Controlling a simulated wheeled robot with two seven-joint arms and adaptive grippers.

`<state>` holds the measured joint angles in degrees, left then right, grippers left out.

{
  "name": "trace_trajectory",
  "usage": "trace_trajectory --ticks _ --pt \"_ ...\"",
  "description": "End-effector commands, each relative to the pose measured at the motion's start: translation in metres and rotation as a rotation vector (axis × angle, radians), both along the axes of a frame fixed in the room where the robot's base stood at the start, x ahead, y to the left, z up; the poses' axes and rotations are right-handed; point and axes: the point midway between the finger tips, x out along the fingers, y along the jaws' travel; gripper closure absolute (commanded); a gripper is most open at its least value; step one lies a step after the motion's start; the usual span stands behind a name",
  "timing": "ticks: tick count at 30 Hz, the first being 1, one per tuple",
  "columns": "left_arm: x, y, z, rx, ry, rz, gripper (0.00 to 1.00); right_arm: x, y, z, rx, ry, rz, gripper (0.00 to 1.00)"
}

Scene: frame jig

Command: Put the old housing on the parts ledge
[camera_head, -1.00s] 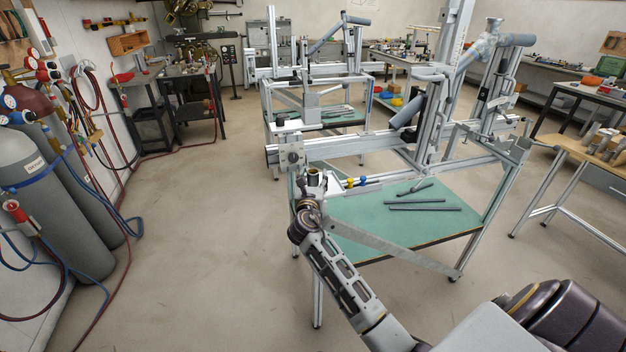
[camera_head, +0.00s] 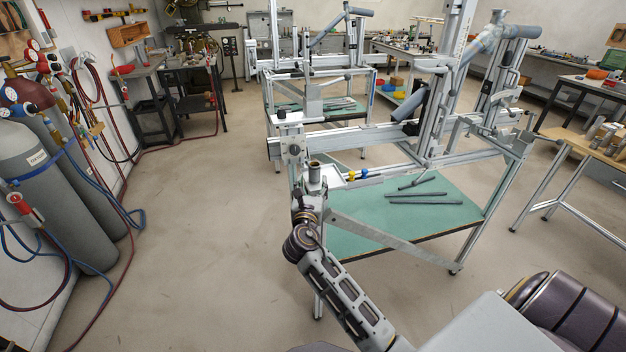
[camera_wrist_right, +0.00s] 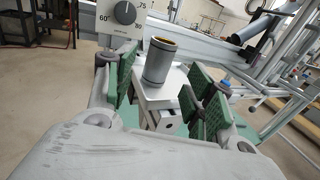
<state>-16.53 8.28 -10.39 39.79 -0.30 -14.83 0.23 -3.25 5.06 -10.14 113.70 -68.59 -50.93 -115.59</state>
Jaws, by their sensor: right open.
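The old housing, a short grey tube with a tan-brown inside (camera_head: 314,170), stands upright at the near left corner of the frame jig. In the right wrist view the housing (camera_wrist_right: 160,62) stands at the far end of the gap between my fingers, apparently on the white parts ledge (camera_wrist_right: 150,102). The ledge also shows in the head view (camera_head: 337,181), partly hidden. My right gripper (camera_wrist_right: 163,82) is open, its green-padded fingers apart on either side, with no clear contact with the housing. Its fingers are hard to make out in the head view. My left gripper is not in view.
A dial plate (camera_wrist_right: 124,14) sits close behind the left finger. The jig's rails (camera_head: 350,138) rise behind, and grey tubes (camera_head: 425,195) lie on the green shelf (camera_head: 380,220). Floor to the left is open.

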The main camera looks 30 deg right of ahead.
Motion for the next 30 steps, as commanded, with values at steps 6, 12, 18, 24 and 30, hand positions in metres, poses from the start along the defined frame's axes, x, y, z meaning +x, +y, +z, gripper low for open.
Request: trace_trajectory --ticks 6,12,18,24,30 --pt "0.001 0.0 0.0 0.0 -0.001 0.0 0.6 -0.021 0.015 0.0 0.001 0.0 0.001 0.46" --pt "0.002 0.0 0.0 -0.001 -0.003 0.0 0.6 -0.031 0.022 0.0 0.002 -0.001 0.0 0.46" --pt "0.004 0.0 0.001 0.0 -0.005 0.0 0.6 -0.033 0.024 0.0 0.002 -0.001 0.0 0.46" --pt "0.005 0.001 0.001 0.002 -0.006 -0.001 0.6 -0.033 0.024 0.0 0.002 -0.001 0.0 0.46" --pt "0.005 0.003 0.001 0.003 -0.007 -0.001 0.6 -0.032 0.024 0.0 0.002 -0.001 0.0 0.46"
